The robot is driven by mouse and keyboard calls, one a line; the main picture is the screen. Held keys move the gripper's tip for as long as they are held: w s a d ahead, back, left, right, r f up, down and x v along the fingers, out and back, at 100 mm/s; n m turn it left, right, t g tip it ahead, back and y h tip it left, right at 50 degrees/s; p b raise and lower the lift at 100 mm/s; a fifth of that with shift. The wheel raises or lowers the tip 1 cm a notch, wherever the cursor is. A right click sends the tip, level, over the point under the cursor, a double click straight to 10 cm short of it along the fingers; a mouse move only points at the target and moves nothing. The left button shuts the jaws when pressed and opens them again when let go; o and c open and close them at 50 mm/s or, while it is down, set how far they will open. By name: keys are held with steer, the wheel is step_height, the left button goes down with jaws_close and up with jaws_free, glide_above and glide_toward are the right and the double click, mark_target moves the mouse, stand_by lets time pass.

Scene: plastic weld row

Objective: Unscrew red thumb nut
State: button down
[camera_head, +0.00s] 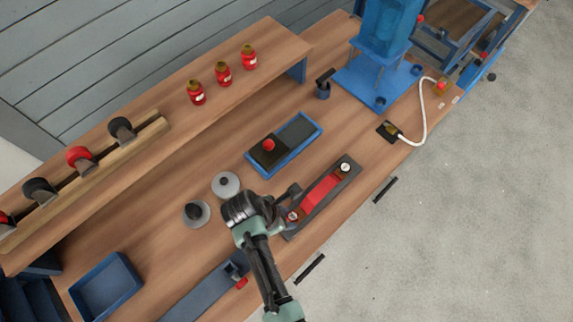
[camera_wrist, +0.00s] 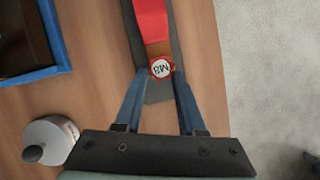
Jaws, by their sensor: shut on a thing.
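A red-rimmed thumb nut (camera_wrist: 161,68) with a white top marked M8 sits at the near end of a red strip (camera_wrist: 152,22) on a dark base. My gripper (camera_wrist: 161,74) is shut on this nut, one blue finger on each side of it. In the head view the nut (camera_head: 293,216) shows at the lower left end of the red strip (camera_head: 320,195), below my gripper (camera_head: 291,207). A second white-topped round piece (camera_head: 345,167) is at the strip's far end. The nut's thread is hidden.
Two grey round pieces (camera_head: 226,184) (camera_head: 196,213) stand left of my gripper. A blue-edged tray with a red knob (camera_head: 268,145) lies behind. An empty blue tray (camera_head: 105,287) is at lower left. Red bottles (camera_head: 223,74) stand on the raised shelf.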

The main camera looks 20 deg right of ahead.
steer(key=shift+s+d+r+n+t+p, duration=0.2)
steer(key=shift+r+n+t+p, duration=0.2)
steer(key=shift+n+p, duration=0.6)
steer(key=shift+d+n+p, duration=0.1)
steer(key=shift+n+p, duration=0.5)
steer(key=n+t, duration=0.1)
steer(key=n, duration=0.1)
steer(key=n+y+p, duration=0.1)
steer(key=n, duration=0.1)
steer(key=n+t, duration=0.1)
steer(key=n, duration=0.1)
steer(key=shift+s+d+f+t+y+p, duration=0.15)
steer(key=shift+s+d+t+y+p, duration=0.15)
steer(key=shift+d+p, duration=0.1)
steer(key=n, duration=0.1)
steer(key=n+y, duration=0.1)
steer(key=n, duration=0.2)
steer(key=shift+s+d+f+t+b, duration=0.1)
steer(key=shift+d+t+b, duration=0.2)
steer(key=shift+t, duration=0.1)
steer(key=n, duration=0.2)
steer(key=n+y+b, duration=0.2)
steer(key=n, duration=0.1)
steer(key=shift+d+f+n, duration=0.1)
steer(key=shift+d+n, duration=0.15)
steer(key=shift+n, duration=0.05)
steer(key=shift+n+y, duration=0.4)
steer(key=shift+a, duration=0.1)
